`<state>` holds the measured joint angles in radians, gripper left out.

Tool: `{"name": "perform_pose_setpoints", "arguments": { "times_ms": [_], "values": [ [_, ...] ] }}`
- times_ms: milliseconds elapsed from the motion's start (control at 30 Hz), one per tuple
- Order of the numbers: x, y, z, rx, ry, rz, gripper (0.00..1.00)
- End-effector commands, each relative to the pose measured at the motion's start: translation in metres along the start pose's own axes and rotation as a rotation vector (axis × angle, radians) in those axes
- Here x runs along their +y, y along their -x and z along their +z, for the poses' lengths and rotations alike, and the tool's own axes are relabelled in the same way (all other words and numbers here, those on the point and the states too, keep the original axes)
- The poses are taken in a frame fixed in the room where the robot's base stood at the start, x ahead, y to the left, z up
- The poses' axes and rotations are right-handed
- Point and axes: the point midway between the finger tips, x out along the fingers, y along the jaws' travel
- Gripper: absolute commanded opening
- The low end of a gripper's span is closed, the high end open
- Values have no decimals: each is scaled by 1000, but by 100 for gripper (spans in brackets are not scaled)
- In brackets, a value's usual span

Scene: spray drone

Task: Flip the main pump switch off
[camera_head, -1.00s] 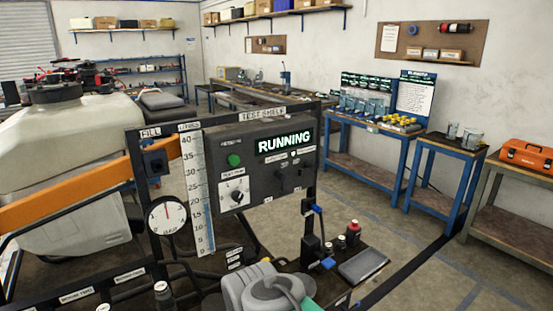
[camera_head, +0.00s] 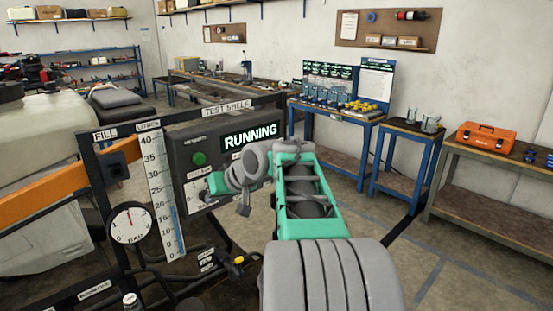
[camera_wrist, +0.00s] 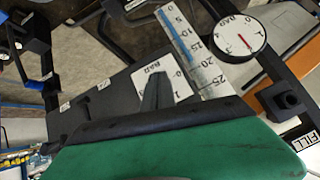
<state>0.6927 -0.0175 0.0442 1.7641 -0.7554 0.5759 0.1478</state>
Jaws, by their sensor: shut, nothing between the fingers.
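The dark control box (camera_head: 178,145) hangs on the test shelf frame, with a lit RUNNING display (camera_head: 251,135), a green button (camera_head: 199,158) and a white-plated dial (camera_head: 194,192). My arm covers the right and lower part of its face, so the switches there are hidden in the head view. My gripper (camera_head: 208,186) is at the lower left of the box face, in front of the dial plate. In the wrist view, the shut dark fingertips (camera_wrist: 157,88) overlap the white dial plate (camera_wrist: 176,82). I cannot tell whether they touch it.
A pressure gauge (camera_head: 132,224) and a litre scale (camera_head: 160,190) stand left of the box. A white tank (camera_head: 45,135) and an orange arm (camera_head: 50,190) are farther left. Blue benches stand at the back right. Open floor lies to the right.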

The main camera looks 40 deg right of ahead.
Motion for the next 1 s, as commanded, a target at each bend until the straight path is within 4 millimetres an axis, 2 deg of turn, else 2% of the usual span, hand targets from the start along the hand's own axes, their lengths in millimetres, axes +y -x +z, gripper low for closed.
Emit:
{"name": "perform_pose_setpoints", "arguments": {
  "times_ms": [33, 67, 100, 200, 300, 400, 700, 867, 1000],
  "values": [
    [58, 17, -33, 87, -37, -6, 0],
    [84, 30, -48, 140, -44, -21, 0],
    [119, 50, -62, 205, -53, -38, 0],
    [188, 103, -72, 331, -60, -75, 0],
    [225, 143, -64, 404, -57, -101, 0],
    [237, 161, -57, 433, -52, -117, 0],
    [238, 163, -56, 435, -50, -119, 0],
    [238, 150, -56, 434, -47, -120, 0],
    [236, 130, -63, 434, -46, -121, 0]
  ]
}}
